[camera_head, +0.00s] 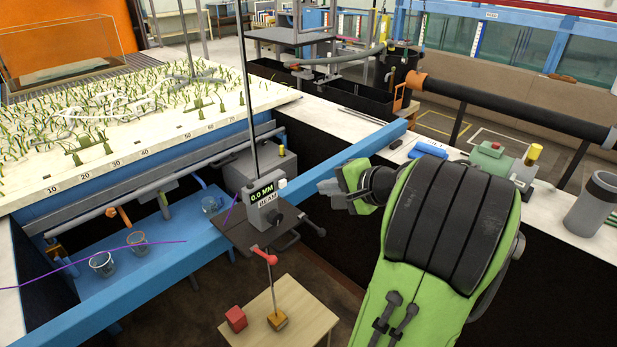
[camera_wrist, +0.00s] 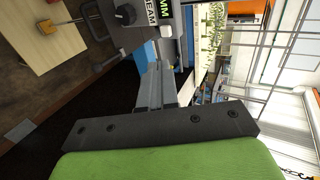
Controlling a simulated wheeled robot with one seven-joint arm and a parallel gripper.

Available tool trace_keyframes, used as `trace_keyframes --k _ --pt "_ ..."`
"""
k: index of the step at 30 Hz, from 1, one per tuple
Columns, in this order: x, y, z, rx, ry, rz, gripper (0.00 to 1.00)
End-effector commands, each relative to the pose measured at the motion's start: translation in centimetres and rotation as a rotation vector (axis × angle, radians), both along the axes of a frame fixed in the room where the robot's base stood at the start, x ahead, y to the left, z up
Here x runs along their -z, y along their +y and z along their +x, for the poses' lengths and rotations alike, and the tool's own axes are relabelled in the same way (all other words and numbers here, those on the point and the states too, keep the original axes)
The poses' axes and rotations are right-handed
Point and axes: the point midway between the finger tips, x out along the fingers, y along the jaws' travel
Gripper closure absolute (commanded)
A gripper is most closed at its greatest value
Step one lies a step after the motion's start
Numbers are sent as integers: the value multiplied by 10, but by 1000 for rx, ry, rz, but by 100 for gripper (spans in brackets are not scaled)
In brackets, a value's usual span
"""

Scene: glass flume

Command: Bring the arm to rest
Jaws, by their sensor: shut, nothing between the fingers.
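My arm, in a green sleeve with a dark padded band, fills the right middle of the head view. My gripper (camera_head: 335,187) is at its left end, shut and empty, to the right of the grey beam gauge (camera_head: 264,206) that reads 0.0 MM. A gap shows between the gripper and the gauge. In the wrist view my gripper's grey fingers (camera_wrist: 160,88) are together, pointing toward the gauge (camera_wrist: 160,12) at the top. That view is turned on its side.
A small wooden table (camera_head: 300,305) carries a red block (camera_head: 236,319). Glass beakers (camera_head: 103,264) stand on a blue shelf (camera_head: 160,283). A green device (camera_head: 492,163) and a grey cylinder (camera_head: 592,206) stand on the right ledge.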

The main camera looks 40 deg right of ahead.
Motion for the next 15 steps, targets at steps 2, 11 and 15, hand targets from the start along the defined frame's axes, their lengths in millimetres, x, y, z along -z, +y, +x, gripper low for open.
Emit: trace_keyframes --k 2,11,15 --pt "0 0 0 0 0 0 100" --pt "-1 33 12 -94 54 -81 100" --pt "2 122 19 -352 197 -328 100"
